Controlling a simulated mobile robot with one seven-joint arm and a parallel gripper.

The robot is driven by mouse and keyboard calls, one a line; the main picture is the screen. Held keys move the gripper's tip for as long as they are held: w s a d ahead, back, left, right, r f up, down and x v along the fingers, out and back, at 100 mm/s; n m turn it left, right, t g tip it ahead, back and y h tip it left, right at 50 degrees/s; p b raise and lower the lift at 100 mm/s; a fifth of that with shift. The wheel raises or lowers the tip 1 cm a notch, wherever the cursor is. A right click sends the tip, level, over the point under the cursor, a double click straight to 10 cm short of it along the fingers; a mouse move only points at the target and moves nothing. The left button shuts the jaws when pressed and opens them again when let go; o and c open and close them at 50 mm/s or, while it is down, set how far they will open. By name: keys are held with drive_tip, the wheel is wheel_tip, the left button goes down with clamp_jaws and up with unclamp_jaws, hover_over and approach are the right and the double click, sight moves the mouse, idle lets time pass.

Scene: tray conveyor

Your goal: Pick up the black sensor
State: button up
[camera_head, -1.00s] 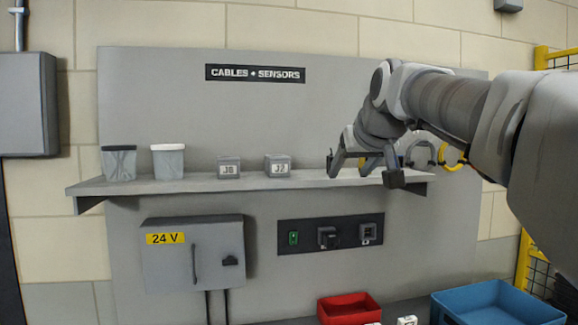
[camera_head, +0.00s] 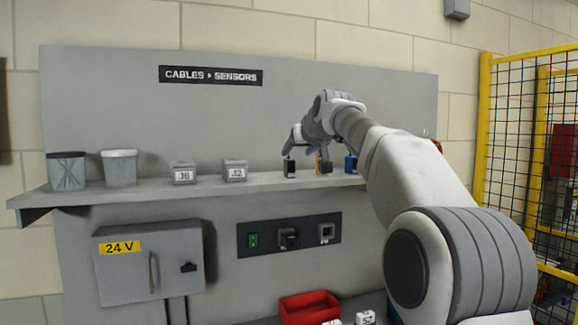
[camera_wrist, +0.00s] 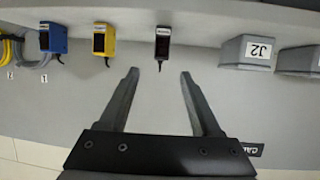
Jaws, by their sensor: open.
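The black sensor (camera_head: 289,168) stands on the grey wall shelf (camera_head: 140,188), right of the box marked J2. In the wrist view the black sensor (camera_wrist: 163,42) is just beyond my fingertips, roughly centred in the gap between them and apart from both. My gripper (camera_head: 307,148) is open and empty, above and close to the sensors in the head view. In the wrist view my gripper (camera_wrist: 160,75) shows both fingers spread.
A yellow sensor (camera_head: 324,166) and a blue sensor (camera_head: 350,163) stand right of the black one. Boxes J6 (camera_head: 183,173) and J2 (camera_head: 235,171) and two tubs are to its left. The wall panel (camera_wrist: 160,120) is close to my fingers.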

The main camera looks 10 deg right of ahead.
sight(291, 160)
drive_tip(key=shift+p+x, duration=0.95)
drive_tip(key=shift+x, duration=2.75)
drive_tip(key=shift+s+a+f, duration=0.1)
drive_tip(key=shift+f, duration=0.05)
clamp_jaws()
